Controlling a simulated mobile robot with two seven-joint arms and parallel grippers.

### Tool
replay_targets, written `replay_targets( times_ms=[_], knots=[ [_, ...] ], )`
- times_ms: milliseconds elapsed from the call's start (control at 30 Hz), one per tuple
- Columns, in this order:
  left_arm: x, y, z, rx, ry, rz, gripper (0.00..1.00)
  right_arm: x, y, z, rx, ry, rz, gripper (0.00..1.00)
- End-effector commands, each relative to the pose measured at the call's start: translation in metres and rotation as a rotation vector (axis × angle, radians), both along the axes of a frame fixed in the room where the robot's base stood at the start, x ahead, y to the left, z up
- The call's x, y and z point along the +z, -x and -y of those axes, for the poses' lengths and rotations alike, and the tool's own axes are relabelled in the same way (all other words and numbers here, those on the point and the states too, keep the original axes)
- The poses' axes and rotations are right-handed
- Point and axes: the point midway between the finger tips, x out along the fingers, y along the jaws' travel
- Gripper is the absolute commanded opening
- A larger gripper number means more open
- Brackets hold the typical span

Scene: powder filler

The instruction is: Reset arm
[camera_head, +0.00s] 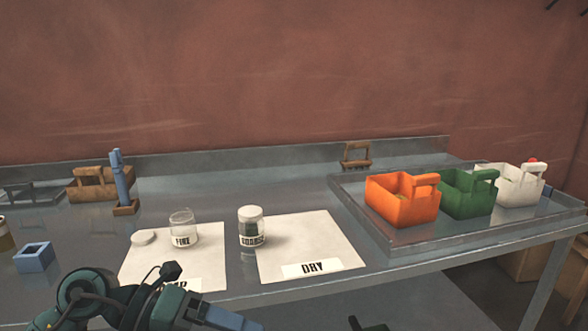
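My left arm comes in at the bottom left, in front of the left white mat. Its gripper (232,319) points right at the table's front edge and holds nothing that I can see; the finger gap cannot be made out. A small dark part shows at the bottom middle, but my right gripper is not visible. An open clear jar (184,230) stands on the left mat (133,262), with a white lid (144,237) beside it. A white-lidded jar (251,227) with dark contents stands by the left edge of the mat marked DRY (325,235).
Orange (402,207), green (468,200) and white (511,187) caddies stand in a metal tray (376,231) at right. A brown caddy (88,191), a blue upright tool (119,178) and a blue square holder (34,257) are at left.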

Motion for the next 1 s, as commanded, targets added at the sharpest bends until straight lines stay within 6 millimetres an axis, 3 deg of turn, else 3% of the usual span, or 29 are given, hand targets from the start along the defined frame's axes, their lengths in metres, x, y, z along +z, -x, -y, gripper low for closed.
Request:
replay_targets(
  times_ms=[33, 100, 200, 267, 367, 467, 500, 600, 700, 833, 1000],
  knots=[
    [0.013, 0.01, 0.019, 0.016, 0.203, -0.085, 0.86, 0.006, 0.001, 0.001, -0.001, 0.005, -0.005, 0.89],
    [0.031, 0.011, 0.031, 0.091, 0.469, -0.198, 0.86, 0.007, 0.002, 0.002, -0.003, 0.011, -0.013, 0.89],
    [0.042, -0.005, 0.025, 0.296, 0.805, -0.39, 0.86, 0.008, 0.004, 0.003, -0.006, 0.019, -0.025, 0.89],
    [0.034, -0.02, 0.011, 0.466, 0.966, -0.521, 0.86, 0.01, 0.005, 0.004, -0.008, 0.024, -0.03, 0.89],
    [-0.011, -0.037, -0.02, 0.807, 1.153, -0.769, 0.86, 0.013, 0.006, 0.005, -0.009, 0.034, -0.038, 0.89],
    [-0.083, -0.03, -0.047, 1.164, 1.218, -1.03, 0.86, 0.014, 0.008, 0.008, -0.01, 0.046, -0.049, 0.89],
    [-0.11, -0.02, -0.053, 1.285, 1.213, -1.123, 0.86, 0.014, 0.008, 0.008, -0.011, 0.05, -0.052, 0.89],
    [-0.168, 0.012, -0.061, 1.524, 1.165, -1.326, 0.86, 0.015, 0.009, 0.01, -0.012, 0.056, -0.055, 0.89],
    [-0.206, 0.044, -0.061, 1.685, 1.095, -1.479, 0.86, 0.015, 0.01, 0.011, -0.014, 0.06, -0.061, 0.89],
    [-0.232, 0.072, -0.059, 1.793, 1.027, -1.597, 0.86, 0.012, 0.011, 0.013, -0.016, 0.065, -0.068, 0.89],
    [-0.24, 0.081, -0.057, 1.825, 1.001, -1.634, 0.86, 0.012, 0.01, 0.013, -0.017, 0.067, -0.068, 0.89]
  ],
)
